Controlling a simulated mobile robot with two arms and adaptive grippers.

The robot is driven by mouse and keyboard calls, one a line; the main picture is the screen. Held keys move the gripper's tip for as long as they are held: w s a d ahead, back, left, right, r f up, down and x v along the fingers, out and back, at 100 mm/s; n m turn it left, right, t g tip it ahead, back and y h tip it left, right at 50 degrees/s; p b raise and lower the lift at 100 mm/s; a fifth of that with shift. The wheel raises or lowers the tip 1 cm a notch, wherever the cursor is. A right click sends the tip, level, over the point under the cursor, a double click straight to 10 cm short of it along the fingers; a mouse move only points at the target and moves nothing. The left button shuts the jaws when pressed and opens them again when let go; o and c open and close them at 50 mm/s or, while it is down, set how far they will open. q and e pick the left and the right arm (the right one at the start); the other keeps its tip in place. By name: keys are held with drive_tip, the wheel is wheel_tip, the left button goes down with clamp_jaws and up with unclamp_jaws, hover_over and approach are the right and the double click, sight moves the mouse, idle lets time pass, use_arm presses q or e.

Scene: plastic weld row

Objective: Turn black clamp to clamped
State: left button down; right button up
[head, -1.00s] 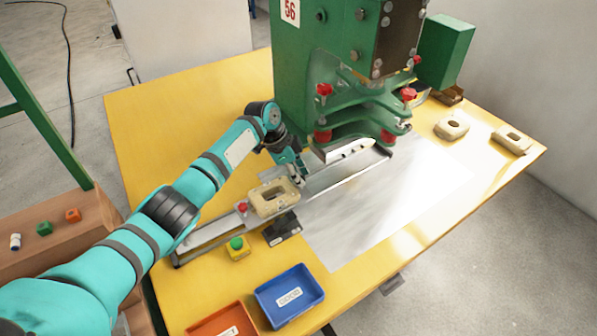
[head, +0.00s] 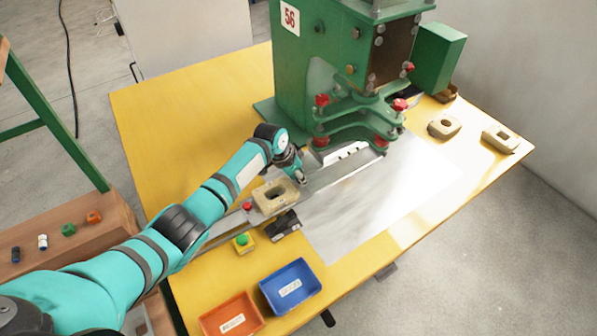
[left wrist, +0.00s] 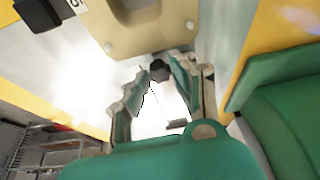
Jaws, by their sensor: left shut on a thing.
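My left arm reaches in from the left in the head view. Its gripper (head: 302,180) is low at the far right corner of the beige moulded part (head: 263,203), which sits on the metal slide. In the left wrist view, the black clamp (left wrist: 160,69) shows as a small dark knob between the fingertips (left wrist: 158,78). The gripper is shut on it. In the head view the clamp is hidden by the gripper, so its turn angle cannot be told. My right gripper is in neither view.
A green press (head: 320,100) stands behind the slide. A red knob (head: 247,206), a dark block (head: 283,226) and a green button box (head: 243,242) are near the part. Blue (head: 291,305) and orange (head: 215,327) trays lie in front. Two beige parts lie at right.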

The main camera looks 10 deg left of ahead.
use_arm(q)
drive_tip(key=shift+w+r, duration=0.1)
idle(0.3)
drive_tip(key=c, duration=1.4)
unclamp_jaws()
drive_tip(key=v, duration=1.2)
